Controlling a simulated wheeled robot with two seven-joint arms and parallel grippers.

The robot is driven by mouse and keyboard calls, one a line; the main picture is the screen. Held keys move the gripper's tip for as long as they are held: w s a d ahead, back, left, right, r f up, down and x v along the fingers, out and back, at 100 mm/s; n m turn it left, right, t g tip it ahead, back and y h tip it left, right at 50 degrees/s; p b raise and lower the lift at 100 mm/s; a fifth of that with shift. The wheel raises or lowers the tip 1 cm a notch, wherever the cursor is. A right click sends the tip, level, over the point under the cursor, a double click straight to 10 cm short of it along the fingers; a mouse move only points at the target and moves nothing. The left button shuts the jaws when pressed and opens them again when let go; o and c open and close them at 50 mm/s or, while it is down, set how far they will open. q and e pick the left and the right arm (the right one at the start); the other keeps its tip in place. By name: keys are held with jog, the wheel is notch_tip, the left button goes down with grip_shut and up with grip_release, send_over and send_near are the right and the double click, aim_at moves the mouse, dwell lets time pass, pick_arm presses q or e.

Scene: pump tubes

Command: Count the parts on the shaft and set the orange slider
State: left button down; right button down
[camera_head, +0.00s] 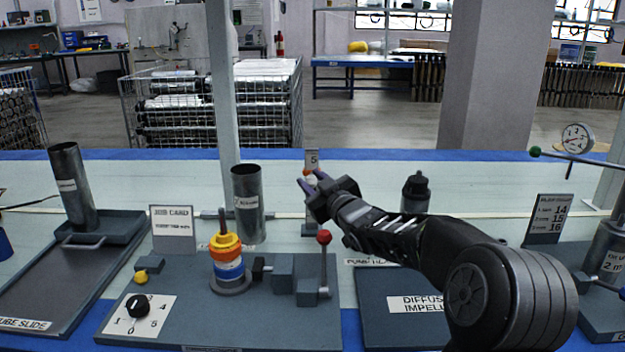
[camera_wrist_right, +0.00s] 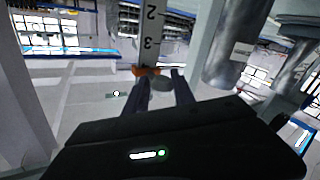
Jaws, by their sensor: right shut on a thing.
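The orange slider (camera_head: 307,172) is on this scale, partly hidden by my right gripper (camera_head: 316,182). My left gripper is not in view.
A numbered dial (camera_head: 138,306) and a red-knobbed lever (camera_head: 324,262) are on the same board. A job card (camera_head: 172,230) and a grey tube (camera_head: 248,204) stand behind it.

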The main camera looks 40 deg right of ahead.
aim_at(309, 176)
jog(key=shift+w+a+f, duration=0.1)
jog(key=shift+a+f, duration=0.1)
jog(key=shift+f, duration=0.25)
jog(key=shift+w+a+f, duration=0.1)
jog(key=shift+a+f, duration=0.05)
jog(key=shift+f, duration=0.25)
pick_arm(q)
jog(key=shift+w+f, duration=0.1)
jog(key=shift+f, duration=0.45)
pick_arm(e)
jog(key=shift+r, duration=0.15)
jog(key=c, duration=1.3)
grip_release()
jog(key=shift+o, duration=0.8)
jog(key=shift+d, duration=0.1)
jog(key=shift+s+r, duration=0.1)
jog(key=shift+r, duration=0.5)
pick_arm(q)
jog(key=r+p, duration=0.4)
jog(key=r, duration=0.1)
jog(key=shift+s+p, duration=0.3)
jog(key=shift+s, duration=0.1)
pick_arm(e)
notch_tip(309, 176, up, 9)
jog(key=shift+f, duration=0.1)
